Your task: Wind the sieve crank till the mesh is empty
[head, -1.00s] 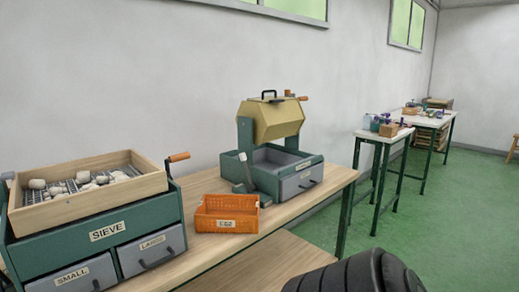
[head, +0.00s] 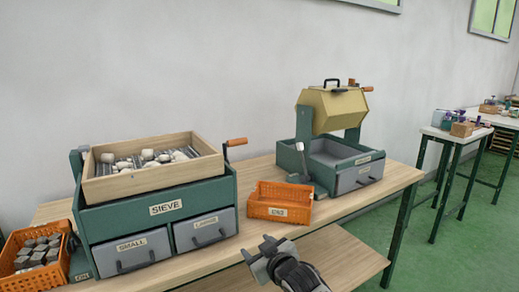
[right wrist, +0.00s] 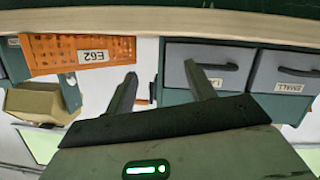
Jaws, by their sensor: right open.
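The sieve (head: 150,207) is a green box on the table at left, with a wooden-framed top (head: 160,187). Several whitish lumps (head: 150,155) lie on its wire mesh. Its crank (head: 237,142) has an orange-brown handle at the box's right rear corner. The drawers labelled SMALL (head: 131,254) and LARGE (head: 207,229) are shut; both also show, upside down, in the right wrist view. My right gripper (head: 259,250) is open and empty in front of the table, below and right of the sieve, apart from the crank. In the right wrist view its fingers (right wrist: 160,70) are spread. My left gripper is out of view.
An orange crate (head: 280,208) stands right of the sieve. Behind it is a tan drum (head: 333,108) on a green stand with a drawer. Another orange crate with grey blocks (head: 38,258) is at far left. The table (head: 350,205) is bare at front right.

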